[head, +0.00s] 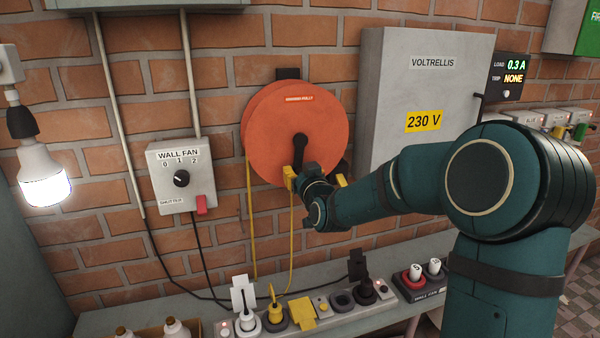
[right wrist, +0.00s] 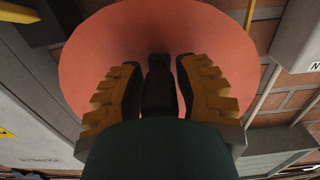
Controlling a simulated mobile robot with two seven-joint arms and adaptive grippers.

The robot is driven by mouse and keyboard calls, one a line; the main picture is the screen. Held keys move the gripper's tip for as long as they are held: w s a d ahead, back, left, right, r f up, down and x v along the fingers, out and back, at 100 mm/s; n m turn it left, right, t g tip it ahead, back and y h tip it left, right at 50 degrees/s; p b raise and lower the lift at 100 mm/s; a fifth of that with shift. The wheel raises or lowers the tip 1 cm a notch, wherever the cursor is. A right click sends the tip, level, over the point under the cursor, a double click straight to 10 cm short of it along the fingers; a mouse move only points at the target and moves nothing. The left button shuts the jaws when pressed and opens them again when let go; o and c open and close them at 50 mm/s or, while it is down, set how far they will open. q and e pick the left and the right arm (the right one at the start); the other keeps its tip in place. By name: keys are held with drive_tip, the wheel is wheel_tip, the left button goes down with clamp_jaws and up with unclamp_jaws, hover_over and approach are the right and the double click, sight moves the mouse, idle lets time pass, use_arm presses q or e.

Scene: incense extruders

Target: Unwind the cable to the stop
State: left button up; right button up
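The cable reel (head: 285,125) is a round orange drum on the brick wall, and it also fills the back of the right wrist view (right wrist: 90,60). A black crank (head: 299,150) sits on its face. The yellow cable (head: 251,220) hangs from the reel in two strands towards the bench. My right gripper (head: 316,180) is at the lower part of the reel face. In the right wrist view its yellow fingers (right wrist: 158,85) stand apart on both sides of the dark crank handle (right wrist: 158,88); firm contact cannot be seen. My left gripper is out of view.
A switch box marked WALL FAN (head: 181,175) is left of the reel; a grey 230 V cabinet (head: 440,75) is right. A lit bulb (head: 44,185) hangs at far left. Plugs and sockets, including a yellow plug (head: 276,316), line the bench (head: 110,322) below.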

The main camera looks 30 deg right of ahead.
clamp_jaws()
drive_tip(key=shift+d+f+n+b, duration=0.25)
drive_tip(key=shift+n+b, duration=0.15)
drive_tip(key=shift+b, duration=0.4)
drive_tip(key=shift+s+d+r+n+b, duration=0.1)
drive_tip(key=shift+d+n+b, duration=0.15)
drive_tip(key=shift+n+b, duration=0.25)
drive_tip(key=o, duration=0.6)
unclamp_jaws()
drive_tip(key=shift+r, duration=0.1)
drive_tip(key=shift+o, duration=0.2)
drive_tip(key=v, duration=1.2)
